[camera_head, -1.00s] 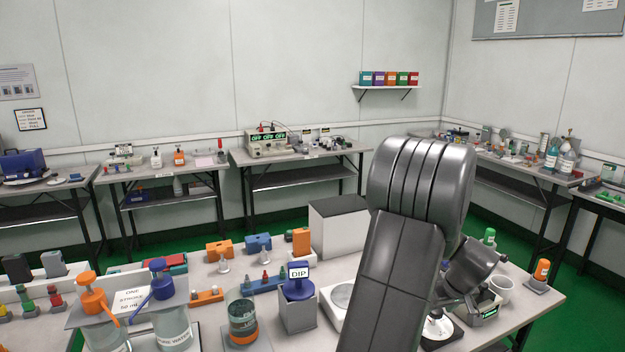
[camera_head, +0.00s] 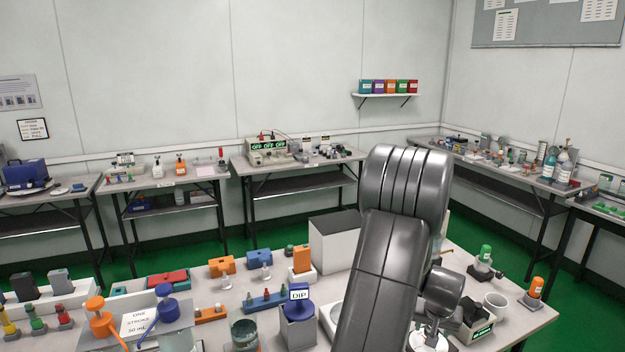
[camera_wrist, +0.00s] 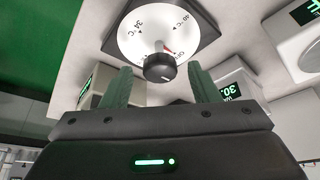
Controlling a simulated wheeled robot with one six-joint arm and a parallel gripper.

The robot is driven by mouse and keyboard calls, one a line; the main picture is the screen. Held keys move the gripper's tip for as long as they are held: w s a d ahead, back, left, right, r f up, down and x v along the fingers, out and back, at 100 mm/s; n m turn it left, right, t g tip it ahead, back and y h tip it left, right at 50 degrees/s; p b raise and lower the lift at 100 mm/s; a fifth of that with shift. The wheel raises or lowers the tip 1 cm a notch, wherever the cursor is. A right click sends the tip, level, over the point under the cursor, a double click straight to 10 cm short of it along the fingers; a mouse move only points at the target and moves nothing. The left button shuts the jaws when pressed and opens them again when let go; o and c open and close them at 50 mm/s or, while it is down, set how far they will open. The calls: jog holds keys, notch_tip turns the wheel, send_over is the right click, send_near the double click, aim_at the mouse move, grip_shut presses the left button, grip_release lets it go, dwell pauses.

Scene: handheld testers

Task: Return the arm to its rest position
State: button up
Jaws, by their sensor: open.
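My arm (camera_head: 390,255) rises over the right part of the near bench in the head view, bent at a grey elbow. In the wrist view my gripper (camera_wrist: 161,86) is open, with its two green-tinted fingers apart and nothing held between them. A black knob (camera_wrist: 159,67) on a white round dial (camera_wrist: 137,38) with temperature marks shows just beyond and between the fingertips. The knob looks apart from both fingers, but the exact gap cannot be told. My gripper's fingers are hidden behind the arm in the head view.
The near bench is crowded: a blue DIP holder (camera_head: 298,309), a white box with a dark top (camera_head: 334,245), a white cup (camera_head: 496,305), and green-capped (camera_head: 485,256) and orange (camera_head: 535,288) bottles. Boxes with green displays (camera_wrist: 235,86) flank the dial. Open air lies above the bench.

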jog(key=shift+a+m+h+b, duration=0.1)
jog(key=shift+m+h+b, duration=0.25)
jog(key=shift+m, duration=0.75)
